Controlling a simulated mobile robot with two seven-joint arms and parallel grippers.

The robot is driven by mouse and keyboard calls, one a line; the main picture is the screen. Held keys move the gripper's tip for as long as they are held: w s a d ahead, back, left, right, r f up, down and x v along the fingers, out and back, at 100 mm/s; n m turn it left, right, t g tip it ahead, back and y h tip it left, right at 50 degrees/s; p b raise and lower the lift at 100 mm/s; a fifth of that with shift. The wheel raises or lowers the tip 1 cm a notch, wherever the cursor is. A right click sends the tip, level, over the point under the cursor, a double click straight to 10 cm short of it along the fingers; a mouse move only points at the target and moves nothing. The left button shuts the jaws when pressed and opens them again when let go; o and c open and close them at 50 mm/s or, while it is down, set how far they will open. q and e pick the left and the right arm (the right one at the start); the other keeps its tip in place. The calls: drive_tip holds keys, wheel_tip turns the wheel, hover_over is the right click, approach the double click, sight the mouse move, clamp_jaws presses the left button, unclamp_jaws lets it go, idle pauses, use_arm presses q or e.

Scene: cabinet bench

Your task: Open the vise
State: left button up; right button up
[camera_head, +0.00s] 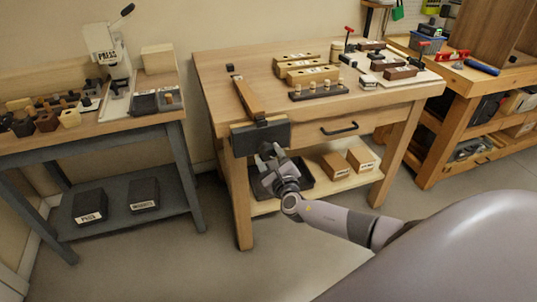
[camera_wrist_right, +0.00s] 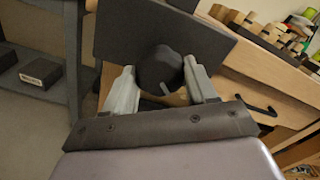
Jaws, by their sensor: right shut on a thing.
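The vise is on the front left corner of the middle workbench. Its dark grey front jaw plate (camera_head: 261,137) faces me, and it also shows in the right wrist view (camera_wrist_right: 190,35). A dark round knob (camera_wrist_right: 160,68) sticks out from the plate, with a small light pin on it. My right gripper (camera_head: 268,154) is at the plate's front, its two grey fingers on either side of the knob and shut on it. The gripper hides most of the knob in the head view. Any gap behind the plate cannot be made out. My left gripper is not in view.
The workbench top (camera_head: 215,70) carries a long wooden bar (camera_head: 248,97), wooden blocks and small tools. A drawer handle (camera_head: 339,129) sticks out right of the vise. A dark tray (camera_head: 300,183) lies on the shelf below. Open floor lies in front.

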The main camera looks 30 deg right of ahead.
drive_tip(key=shift+n+p, duration=0.65)
drive_tip(key=shift+n, duration=0.55)
drive_tip(key=shift+s+n, duration=0.1)
drive_tip(key=shift+n, duration=0.5)
drive_tip(key=o, duration=0.9)
drive_tip(key=shift+p+v, duration=1.15)
drive_tip(key=shift+v, duration=0.15)
drive_tip(key=p+v, duration=0.2)
drive_tip(key=v, duration=0.2)
drive_tip(key=shift+s, duration=0.2)
